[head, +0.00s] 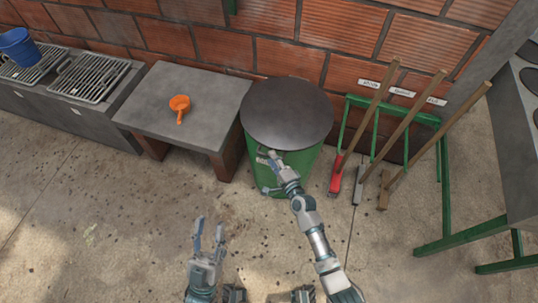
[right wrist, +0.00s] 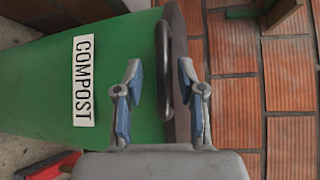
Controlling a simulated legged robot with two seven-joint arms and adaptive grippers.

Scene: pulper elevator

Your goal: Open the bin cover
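The compost bin (head: 300,168) is a green drum with a dark round cover (head: 288,108) lying shut on top. In the right wrist view, the bin (right wrist: 40,95) has a white COMPOST label (right wrist: 84,80), and the cover (right wrist: 179,40) appears edge-on with a dark bar handle (right wrist: 162,50). My right gripper (head: 268,157) is at the bin's front, just below the cover's rim. In the right wrist view, its fingers (right wrist: 160,80) are apart, with the handle between them; contact is not clear. My left gripper (head: 209,232) is open and empty, low in front of the bin.
A grey table (head: 205,90) with an orange scoop (head: 180,105) stands left of the bin. A green rack (head: 445,170) with several long-handled tools (head: 405,115) stands right. A brick wall (head: 280,55) is close behind. The floor (head: 110,220) in front is free.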

